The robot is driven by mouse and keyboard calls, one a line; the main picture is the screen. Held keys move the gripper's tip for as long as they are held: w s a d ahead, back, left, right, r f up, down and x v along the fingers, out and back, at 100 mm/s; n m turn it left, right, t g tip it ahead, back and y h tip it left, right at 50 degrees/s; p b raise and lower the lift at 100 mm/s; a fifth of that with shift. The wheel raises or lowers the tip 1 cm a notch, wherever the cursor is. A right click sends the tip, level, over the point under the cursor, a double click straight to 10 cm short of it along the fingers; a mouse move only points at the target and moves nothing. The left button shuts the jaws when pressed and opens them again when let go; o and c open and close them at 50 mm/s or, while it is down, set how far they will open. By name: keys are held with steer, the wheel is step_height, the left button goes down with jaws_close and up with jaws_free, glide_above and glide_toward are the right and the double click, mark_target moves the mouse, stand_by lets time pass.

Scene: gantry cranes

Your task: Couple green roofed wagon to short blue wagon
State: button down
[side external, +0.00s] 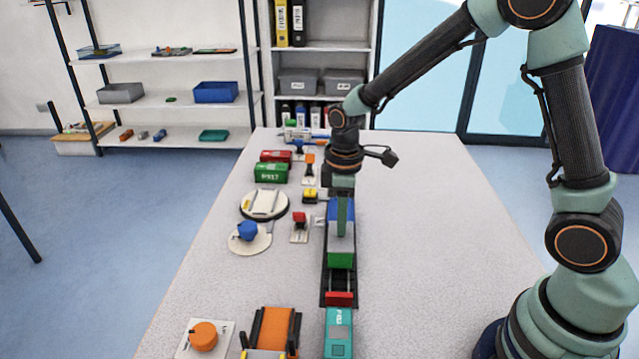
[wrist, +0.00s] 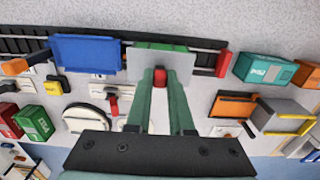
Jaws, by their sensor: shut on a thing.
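The green roofed wagon (side external: 341,257) has a grey roof and stands on the dark track (side external: 325,297). In the wrist view its roof (wrist: 180,64) fills the centre, with green showing at the far edge. My gripper (wrist: 161,84) is shut on a small red piece (wrist: 160,73) at the roof. In the side view my gripper (side external: 342,218) reaches down over the wagon and partly hides it. The short blue wagon (wrist: 88,53) is on the track at the wagon's left end in the wrist view, very close to it. I cannot tell whether they touch or are coupled.
A red stop (side external: 339,298) closes the track's near end, with a teal box (side external: 339,333) beyond it. Left of the track are a turntable (side external: 264,204), a blue knob (side external: 247,231) and an orange ramp (side external: 275,327).

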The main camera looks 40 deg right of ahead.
steer(key=c, duration=0.7)
jaws_free()
steer(key=shift+w, duration=0.1)
steer(key=shift+r, duration=0.15)
steer(key=shift+r, duration=3.35)
steer(key=shift+r, duration=0.1)
steer(key=shift+d+r, duration=0.1)
steer(key=shift+r, duration=0.15)
steer(key=s+d+r+m+t, duration=0.1)
steer(key=s+r+m+t, duration=0.1)
steer(key=s+r+m, duration=0.1)
steer(key=s+d+r+m+t, duration=0.1)
steer(key=s+r+m, duration=0.1)
steer(key=s+m, duration=0.1)
steer(key=s+d+r+m+t, duration=0.1)
steer(key=s+r+m+t, duration=0.1)
steer(key=s, duration=0.3)
steer(key=shift+d+r+m+t, duration=0.3)
steer(key=shift+r+m, duration=0.2)
steer(key=shift+r, duration=0.3)
